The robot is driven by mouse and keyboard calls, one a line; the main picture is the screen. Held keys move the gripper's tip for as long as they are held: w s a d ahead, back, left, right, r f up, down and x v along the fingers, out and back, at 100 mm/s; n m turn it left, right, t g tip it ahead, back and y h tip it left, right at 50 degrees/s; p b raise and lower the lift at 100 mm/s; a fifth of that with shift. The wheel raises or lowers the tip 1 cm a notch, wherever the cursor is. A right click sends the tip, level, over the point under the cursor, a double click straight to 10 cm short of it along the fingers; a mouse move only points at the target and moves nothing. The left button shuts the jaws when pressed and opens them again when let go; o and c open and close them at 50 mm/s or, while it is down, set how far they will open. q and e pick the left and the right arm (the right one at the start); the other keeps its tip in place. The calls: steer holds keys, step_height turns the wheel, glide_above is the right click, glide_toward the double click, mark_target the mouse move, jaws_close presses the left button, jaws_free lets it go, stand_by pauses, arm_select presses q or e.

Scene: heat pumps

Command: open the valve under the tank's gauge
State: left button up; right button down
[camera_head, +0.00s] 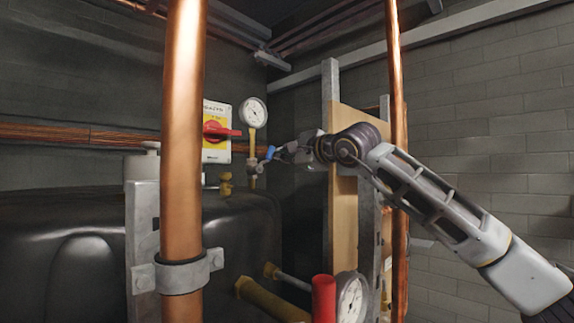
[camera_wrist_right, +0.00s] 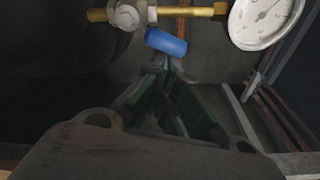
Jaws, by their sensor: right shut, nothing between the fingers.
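The round white gauge (camera_head: 253,112) stands on a brass pipe above the black tank (camera_head: 235,225). Under it is a small valve (camera_head: 254,167) with a blue handle (camera_head: 270,152). In the wrist view the gauge (camera_wrist_right: 262,22), the valve body (camera_wrist_right: 127,16) and the blue handle (camera_wrist_right: 166,42) show at the top. My right gripper (camera_head: 285,154) reaches in from the right, its tips close to the blue handle. In the wrist view its fingers (camera_wrist_right: 165,66) are shut and empty just below the handle; I cannot tell whether they touch it. My left gripper is not in view.
A thick copper pipe (camera_head: 182,150) stands upright in front of the tank. A red rotary switch (camera_head: 217,131) is on a yellow panel left of the gauge. A thinner copper pipe (camera_head: 396,80) and a wooden board (camera_head: 344,215) are beside my right arm. Another gauge (camera_head: 351,299) sits low in front.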

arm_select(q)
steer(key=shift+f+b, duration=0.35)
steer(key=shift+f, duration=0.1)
arm_select(e)
steer(key=shift+s+a+r+n, duration=0.55)
steer(key=shift+s+r+n, duration=0.1)
steer(key=shift+n, duration=0.55)
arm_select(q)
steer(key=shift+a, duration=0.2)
arm_select(e)
steer(key=shift+r, duration=0.1)
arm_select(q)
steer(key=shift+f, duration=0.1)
arm_select(e)
steer(key=shift+s, duration=0.1)
